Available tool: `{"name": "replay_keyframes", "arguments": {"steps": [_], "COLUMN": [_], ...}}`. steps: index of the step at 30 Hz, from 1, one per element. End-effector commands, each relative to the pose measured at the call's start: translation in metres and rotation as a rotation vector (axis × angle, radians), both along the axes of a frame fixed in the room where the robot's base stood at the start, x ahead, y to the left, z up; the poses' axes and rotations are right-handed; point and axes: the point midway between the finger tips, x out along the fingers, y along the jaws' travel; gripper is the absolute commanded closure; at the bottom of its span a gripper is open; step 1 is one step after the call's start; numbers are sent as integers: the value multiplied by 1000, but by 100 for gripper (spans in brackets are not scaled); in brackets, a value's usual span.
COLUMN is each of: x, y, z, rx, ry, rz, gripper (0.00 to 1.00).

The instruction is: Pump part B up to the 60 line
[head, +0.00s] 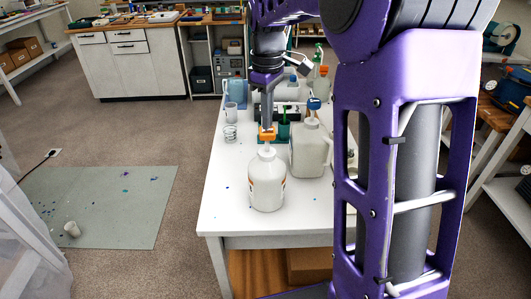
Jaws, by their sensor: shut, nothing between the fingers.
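A white bottle (267,184) with an orange-marked label stands upright near the front of the white table (228,208). My gripper (267,137), with orange fingertips, points down just above or behind the bottle's narrow top. The fingers are shut with nothing held. I cannot tell whether they touch the bottle's top. A pale translucent jug (310,152) with a blue top (314,103) stands to the right of the bottle. A small cup (231,112) stands at the left of the table. No 60 line is readable, and I cannot tell which container is part B.
A stack of clear cups or rings (231,132) stands near the table's left edge, with a blue pitcher (236,90) behind. A green item (284,127) is behind the bottle. A cup (72,229) lies on the floor mat (120,215).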

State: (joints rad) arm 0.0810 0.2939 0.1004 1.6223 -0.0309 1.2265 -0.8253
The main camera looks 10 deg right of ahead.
Motion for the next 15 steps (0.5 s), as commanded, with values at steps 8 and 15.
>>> {"name": "replay_keyframes", "arguments": {"steps": [8, 15], "x": [0, 0], "y": [0, 0], "z": [-16, -30], "rx": [0, 0], "ry": [1, 3], "rz": [0, 0], "gripper": [100, 100]}}
